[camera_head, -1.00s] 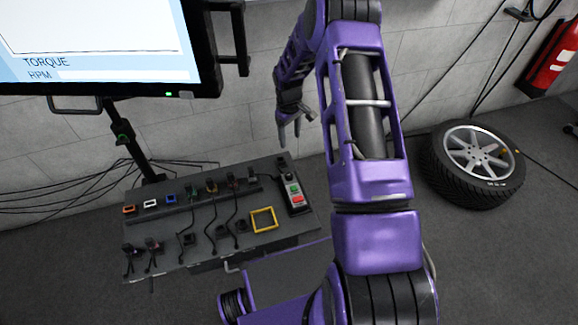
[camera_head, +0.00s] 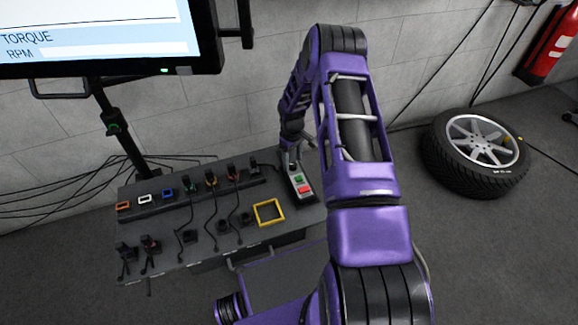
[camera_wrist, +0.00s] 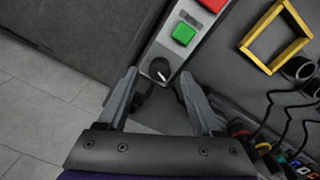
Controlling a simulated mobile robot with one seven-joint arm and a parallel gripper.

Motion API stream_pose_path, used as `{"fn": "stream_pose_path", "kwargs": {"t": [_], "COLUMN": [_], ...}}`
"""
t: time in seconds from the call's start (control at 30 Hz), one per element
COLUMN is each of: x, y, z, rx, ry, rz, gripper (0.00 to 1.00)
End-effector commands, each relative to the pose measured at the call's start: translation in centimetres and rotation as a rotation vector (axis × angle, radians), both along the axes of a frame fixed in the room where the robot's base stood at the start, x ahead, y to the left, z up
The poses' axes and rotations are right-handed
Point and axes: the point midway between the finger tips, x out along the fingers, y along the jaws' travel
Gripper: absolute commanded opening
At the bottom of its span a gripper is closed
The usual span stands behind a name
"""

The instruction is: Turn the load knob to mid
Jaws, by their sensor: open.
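The load knob (camera_wrist: 159,68) is a round dark knob with a light pointer mark. It sits at the end of a grey control box (camera_head: 299,186), beside a green button (camera_wrist: 183,34) and a red button (camera_wrist: 212,3). My gripper (camera_wrist: 158,84) is open, with its two fingers apart and the knob showing just beyond and between the fingertips in the wrist view. I see no contact with the knob. In the head view my gripper (camera_head: 290,160) is over the far end of the box, and the knob is hidden there.
The box stands on a dark bench (camera_head: 190,240) with a yellow square frame (camera_head: 268,212) and several plugs with cables. A monitor (camera_head: 100,40) stands at the left. A wheel (camera_head: 477,153) lies on the floor at the right.

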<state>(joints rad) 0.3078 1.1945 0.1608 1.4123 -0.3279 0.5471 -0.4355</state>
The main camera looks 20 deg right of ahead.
Motion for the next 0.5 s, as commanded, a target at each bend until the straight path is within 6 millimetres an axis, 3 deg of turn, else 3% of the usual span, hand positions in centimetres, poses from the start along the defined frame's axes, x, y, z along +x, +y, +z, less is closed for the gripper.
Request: {"fn": "stream_pose_path", "kwargs": {"t": [0.1,0.43,0.5], "x": [-0.11,-0.13,-0.13], "y": [-0.32,-0.42,-0.41], "z": [-1.12,-1.35,-1.35], "rx": [0.0,0.0,0.0], "ry": [0.0,-0.001,-0.001], "rz": [0.0,0.0,0.0], "gripper": [0.67,0.67,0.58]}}
